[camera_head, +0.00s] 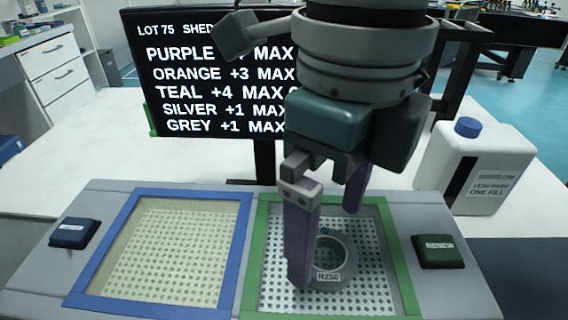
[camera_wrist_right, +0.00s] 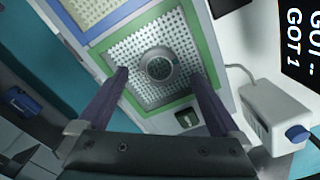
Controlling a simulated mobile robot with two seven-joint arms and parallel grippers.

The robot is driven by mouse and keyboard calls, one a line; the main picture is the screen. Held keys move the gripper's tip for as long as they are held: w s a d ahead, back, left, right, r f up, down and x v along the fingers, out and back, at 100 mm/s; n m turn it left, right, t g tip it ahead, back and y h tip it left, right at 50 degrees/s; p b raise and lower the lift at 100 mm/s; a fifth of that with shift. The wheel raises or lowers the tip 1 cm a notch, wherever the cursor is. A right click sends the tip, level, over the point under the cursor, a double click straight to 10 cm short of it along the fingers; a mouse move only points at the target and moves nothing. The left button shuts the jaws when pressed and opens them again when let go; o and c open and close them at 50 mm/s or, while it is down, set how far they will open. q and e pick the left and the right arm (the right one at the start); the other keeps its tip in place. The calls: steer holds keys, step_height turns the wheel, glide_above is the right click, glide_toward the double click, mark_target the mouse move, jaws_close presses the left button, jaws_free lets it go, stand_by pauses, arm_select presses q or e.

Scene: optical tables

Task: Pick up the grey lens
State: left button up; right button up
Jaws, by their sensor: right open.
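The grey lens (camera_head: 346,264) is a dark grey ring labelled R250. It lies on the perforated white floor of the green-framed tray (camera_head: 407,290). In the right wrist view the lens (camera_wrist_right: 159,66) sits between the two fingertips in the picture, with clear floor on both sides. My right gripper (camera_head: 325,248) is open and empty, pointing down over the green tray; its purple-grey fingers partly cover the lens in the head view. The right gripper also shows in the wrist view (camera_wrist_right: 160,76). I cannot tell how high the tips are above the floor. My left gripper is out of view.
A blue-framed tray (camera_head: 232,250) with an empty perforated floor is on the left. Dark buttons flank the trays, blue (camera_head: 74,233) and green (camera_head: 438,251). A white blue-capped jug (camera_head: 488,165) stands at right. A black text screen (camera_head: 200,75) stands behind.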

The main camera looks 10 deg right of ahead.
mark_target(325, 251)
steer(key=shift+f, duration=1.6)
steer(key=c, duration=1.5)
steer(key=shift+r, duration=0.15)
